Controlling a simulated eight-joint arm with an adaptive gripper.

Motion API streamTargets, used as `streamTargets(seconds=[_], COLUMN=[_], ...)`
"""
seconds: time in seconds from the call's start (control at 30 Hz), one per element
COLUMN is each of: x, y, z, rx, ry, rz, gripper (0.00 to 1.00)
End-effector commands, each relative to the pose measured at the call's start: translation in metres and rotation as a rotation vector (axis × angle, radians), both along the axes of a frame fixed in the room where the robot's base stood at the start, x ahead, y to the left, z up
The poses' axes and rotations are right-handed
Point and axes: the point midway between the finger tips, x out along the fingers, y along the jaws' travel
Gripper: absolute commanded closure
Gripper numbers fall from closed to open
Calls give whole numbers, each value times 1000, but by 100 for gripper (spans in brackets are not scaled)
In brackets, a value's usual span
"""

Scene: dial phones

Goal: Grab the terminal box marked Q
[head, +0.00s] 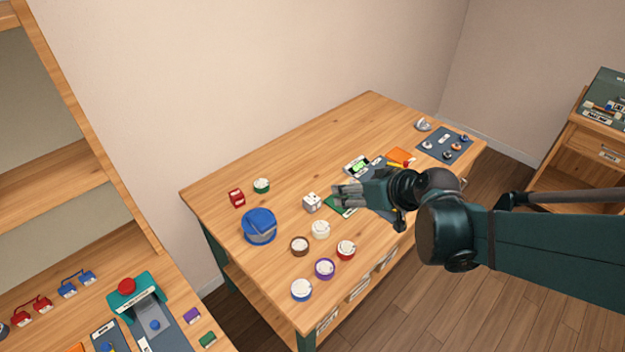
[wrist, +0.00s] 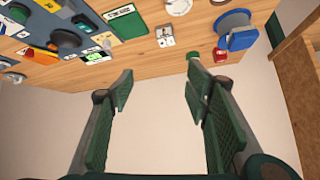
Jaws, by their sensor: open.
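A small white box (head: 312,202) with dark marks stands on the wooden table, just left of my gripper (head: 340,195). The white box also shows at the top middle of the wrist view (wrist: 165,37). A small red box (head: 237,198) with a pale marking stands farther left; it appears near the right fingertip in the wrist view (wrist: 220,56). The letters on both boxes are too small to read, so I cannot tell which is marked Q. In the wrist view my gripper (wrist: 158,72) is open, its fingers wide apart with nothing between them.
A blue spool-like round thing (head: 259,227) lies left of the white box. Several round white-topped dials, including one with a brown rim (head: 299,246), stand in front. A green board (wrist: 126,23) lies beside the white box.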

Motion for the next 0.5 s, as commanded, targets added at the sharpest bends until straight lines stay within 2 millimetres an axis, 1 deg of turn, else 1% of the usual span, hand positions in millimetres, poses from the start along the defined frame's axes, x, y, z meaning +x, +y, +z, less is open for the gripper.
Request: streamTargets(seconds=[0.03, 0.5], x=[6, 45], y=[3, 30], z=[-8, -62], rx=[5, 50], ry=[-9, -114], rz=[11, 119], gripper=[52, 52])
